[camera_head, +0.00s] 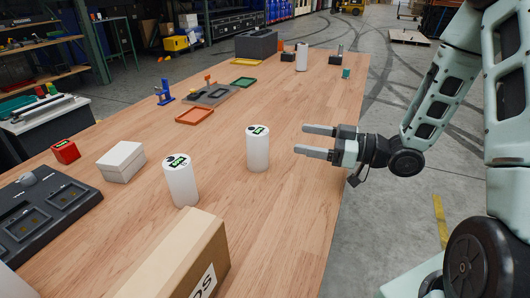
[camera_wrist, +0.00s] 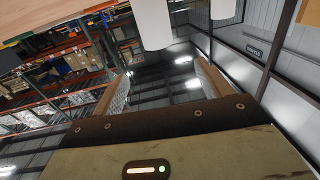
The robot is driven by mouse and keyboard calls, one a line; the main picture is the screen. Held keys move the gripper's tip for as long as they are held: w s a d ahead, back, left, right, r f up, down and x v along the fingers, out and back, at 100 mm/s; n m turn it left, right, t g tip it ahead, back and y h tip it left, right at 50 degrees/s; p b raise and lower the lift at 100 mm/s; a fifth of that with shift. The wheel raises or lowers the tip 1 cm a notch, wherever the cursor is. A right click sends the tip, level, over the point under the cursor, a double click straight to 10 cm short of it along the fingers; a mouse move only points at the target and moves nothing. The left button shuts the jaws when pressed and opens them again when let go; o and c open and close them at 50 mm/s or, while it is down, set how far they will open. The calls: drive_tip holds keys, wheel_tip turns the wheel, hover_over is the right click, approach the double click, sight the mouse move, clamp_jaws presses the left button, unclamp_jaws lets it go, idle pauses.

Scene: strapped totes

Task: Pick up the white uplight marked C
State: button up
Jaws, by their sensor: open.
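Two white cylindrical uplights stand upright on the wooden table in the head view. One uplight (camera_head: 258,152) is near the middle, and the other uplight (camera_head: 181,184) is nearer and to the left. Both have black and green marks on top; I cannot read the letters, so I cannot tell which is C. My gripper (camera_head: 305,141) is open and empty, right of the middle uplight and apart from it, fingers pointing left. In the wrist view, two white cylinders, a larger one (camera_wrist: 152,24) and a smaller one (camera_wrist: 222,8), show at the top, beyond my open gripper (camera_wrist: 162,72).
A cardboard box (camera_head: 185,262) stands at the front. A white box (camera_head: 121,162), a red block (camera_head: 65,151) and a dark tray (camera_head: 40,222) are at left. An orange tray (camera_head: 194,116) and another white cylinder (camera_head: 301,58) are farther back. Bare table (camera_head: 285,215) lies front right.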

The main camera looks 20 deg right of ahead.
sight(251, 129)
drive_tip(key=p+x, duration=0.2)
drive_tip(key=x, duration=1.3)
drive_tip(key=shift+f, duration=0.1)
clamp_jaws()
